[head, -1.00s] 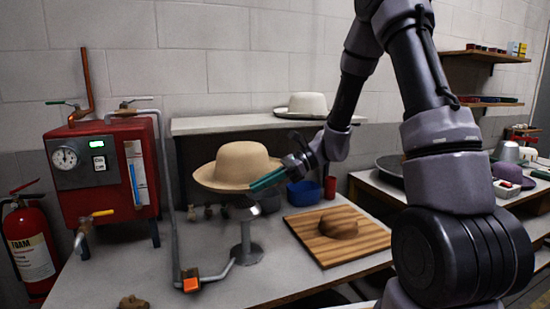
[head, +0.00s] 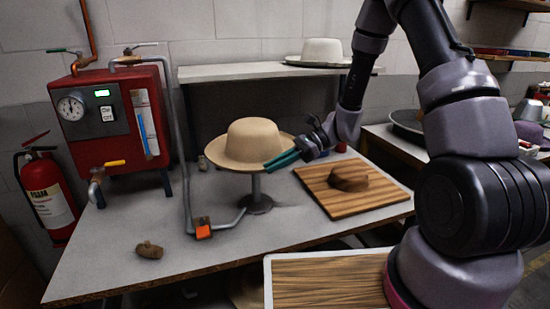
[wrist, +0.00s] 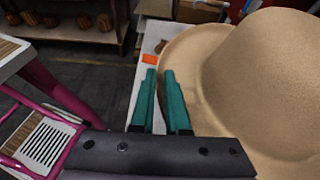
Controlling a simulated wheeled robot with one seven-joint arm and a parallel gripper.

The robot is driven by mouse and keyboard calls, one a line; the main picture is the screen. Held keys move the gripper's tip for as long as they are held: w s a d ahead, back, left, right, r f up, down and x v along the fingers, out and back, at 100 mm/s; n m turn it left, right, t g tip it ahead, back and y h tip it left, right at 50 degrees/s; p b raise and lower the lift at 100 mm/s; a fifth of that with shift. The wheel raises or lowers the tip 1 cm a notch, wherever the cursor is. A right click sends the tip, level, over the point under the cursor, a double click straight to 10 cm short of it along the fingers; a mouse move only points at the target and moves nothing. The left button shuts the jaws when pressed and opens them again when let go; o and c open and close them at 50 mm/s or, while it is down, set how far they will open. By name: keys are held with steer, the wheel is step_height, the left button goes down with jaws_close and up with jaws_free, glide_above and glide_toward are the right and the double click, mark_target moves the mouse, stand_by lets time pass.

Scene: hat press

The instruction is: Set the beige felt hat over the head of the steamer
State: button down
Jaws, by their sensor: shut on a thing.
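The beige felt hat (head: 253,140) is upright above the steamer's grey stand (head: 257,190), brim level and crown up. The steamer's head is hidden under the hat; only the stem and round foot show below. I cannot tell whether the hat rests on the head. My gripper (head: 283,160), with teal fingers, is shut on the brim at its right front edge. In the wrist view the hat (wrist: 275,75) fills the right side, with the fingers (wrist: 163,78) at its brim.
A red boiler (head: 115,115) stands left, with a pipe running to the orange valve (head: 203,228) and the stand. A wooden board (head: 350,205) bearing a brown hat block (head: 348,178) lies right. A white hat (head: 320,50) sits on the back shelf. The front table is mostly clear.

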step_height(320, 180, down, 9)
stand_by(0.9)
steer(key=shift+f, duration=0.6)
stand_by(0.8)
steer(key=c, duration=0.8)
jaws_free()
steer(key=shift+c, duration=0.2)
steer(key=v, duration=1)
steer(key=shift+d, duration=0.4)
steer(key=shift+w, duration=0.1)
steer(key=shift+r, duration=0.1)
